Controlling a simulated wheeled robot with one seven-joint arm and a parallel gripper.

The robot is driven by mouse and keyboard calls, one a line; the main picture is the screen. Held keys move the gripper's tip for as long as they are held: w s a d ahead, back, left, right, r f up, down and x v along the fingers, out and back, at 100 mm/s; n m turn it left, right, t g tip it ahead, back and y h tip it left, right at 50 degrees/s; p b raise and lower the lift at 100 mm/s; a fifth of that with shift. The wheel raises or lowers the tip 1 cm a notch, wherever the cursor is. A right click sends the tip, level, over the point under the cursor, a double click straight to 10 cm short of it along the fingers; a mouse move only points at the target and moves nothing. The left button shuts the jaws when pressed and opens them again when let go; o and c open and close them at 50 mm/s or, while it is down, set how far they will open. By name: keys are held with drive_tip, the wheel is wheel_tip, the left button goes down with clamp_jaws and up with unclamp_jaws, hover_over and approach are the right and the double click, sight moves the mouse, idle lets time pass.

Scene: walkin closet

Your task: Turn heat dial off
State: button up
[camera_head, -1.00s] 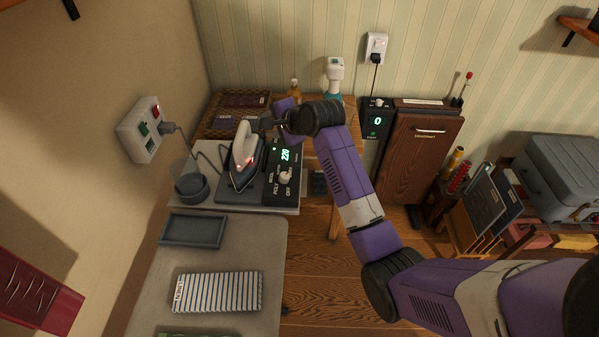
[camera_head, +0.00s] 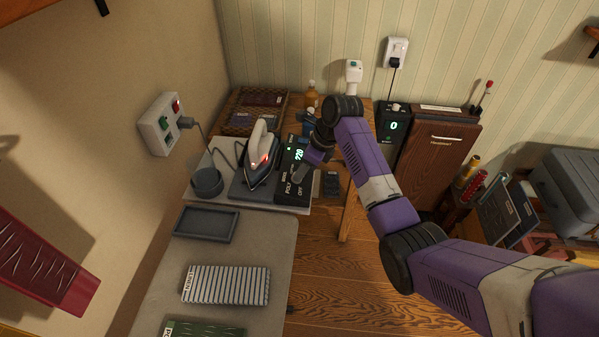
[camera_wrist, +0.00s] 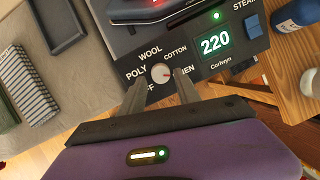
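The dark control panel (camera_head: 292,187) stands at the right of the iron station and reads 220 in green. In the wrist view, the display (camera_wrist: 215,43) also reads 220. The light round heat dial (camera_wrist: 161,73) has a red mark on its right side, toward the partly hidden label ending in "EN". WOOL, COTTON, POLY and a partly covered OFF label surround it. My gripper (camera_wrist: 162,79) is open, with one finger on each side of the dial. I cannot tell whether either finger touches it. In the head view, my gripper (camera_head: 303,172) is over the panel and hides the dial.
The iron (camera_head: 261,158) rests just left of the panel with a red light lit. A blue switch (camera_wrist: 254,27) is on the panel's right. A blue bottle (camera_wrist: 297,12) stands nearby on the wooden table. A grey tray (camera_head: 206,225) and striped cloth (camera_head: 226,285) lie in front.

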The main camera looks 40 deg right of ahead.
drive_tip(key=shift+x, duration=1.45)
drive_tip(key=shift+c, duration=0.5)
clamp_jaws()
